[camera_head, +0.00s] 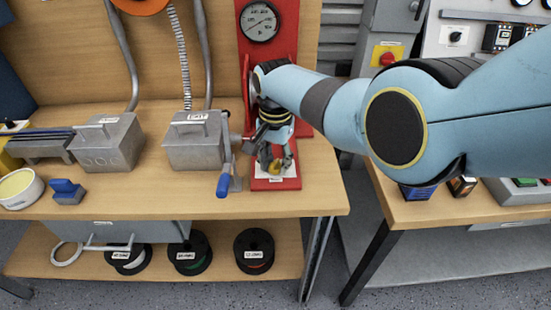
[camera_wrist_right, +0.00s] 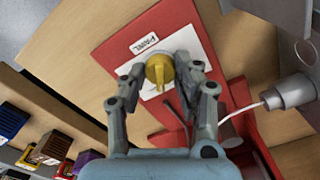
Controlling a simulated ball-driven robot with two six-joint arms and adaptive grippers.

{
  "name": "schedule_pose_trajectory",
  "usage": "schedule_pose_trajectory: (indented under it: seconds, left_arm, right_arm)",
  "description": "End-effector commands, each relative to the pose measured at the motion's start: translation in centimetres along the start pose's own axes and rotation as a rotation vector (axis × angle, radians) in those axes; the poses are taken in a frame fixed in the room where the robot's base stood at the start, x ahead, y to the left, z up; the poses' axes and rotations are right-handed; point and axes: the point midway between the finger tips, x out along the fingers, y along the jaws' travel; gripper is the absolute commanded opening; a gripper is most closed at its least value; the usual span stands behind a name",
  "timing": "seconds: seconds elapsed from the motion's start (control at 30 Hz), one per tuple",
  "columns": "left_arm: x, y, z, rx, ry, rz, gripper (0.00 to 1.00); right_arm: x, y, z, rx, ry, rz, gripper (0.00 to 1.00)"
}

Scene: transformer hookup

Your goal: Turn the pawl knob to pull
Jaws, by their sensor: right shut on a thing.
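The yellow pawl knob (camera_wrist_right: 160,72) sits on a white label plate marked PAWL (camera_wrist_right: 146,45) on a red base (camera_wrist_right: 105,55). In the right wrist view my right gripper (camera_wrist_right: 160,76) has one finger on each side of the knob and is shut on it. The knob's yellow ridge runs down the picture, toward my palm. In the head view my right gripper (camera_head: 275,160) reaches down to the red base (camera_head: 277,183), and the knob (camera_head: 275,167) shows only in part between the fingers. My left gripper is not in view.
A blue-handled lever (camera_head: 223,185) stands just left of the red base. Two grey metal blocks (camera_head: 105,150) (camera_head: 195,155) sit further left. A pressure gauge (camera_head: 259,22) is on the red upright behind. Cable spools (camera_head: 254,250) stand on the lower shelf.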

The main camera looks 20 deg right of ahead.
Motion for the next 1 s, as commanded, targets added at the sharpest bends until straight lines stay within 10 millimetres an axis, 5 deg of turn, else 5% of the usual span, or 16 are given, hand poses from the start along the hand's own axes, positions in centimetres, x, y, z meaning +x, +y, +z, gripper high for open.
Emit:
schedule_pose_trajectory:
  seconds: [0.4, 1.0]
  left_arm:
    - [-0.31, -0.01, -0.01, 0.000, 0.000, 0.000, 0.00]
    - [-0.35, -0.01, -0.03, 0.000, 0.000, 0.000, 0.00]
  right_arm:
    - [-0.04, -0.06, 0.00, 0.228, 0.000, -0.001, 0.00]
    - [-0.04, -0.07, -0.03, 0.276, 0.001, -0.002, 0.00]
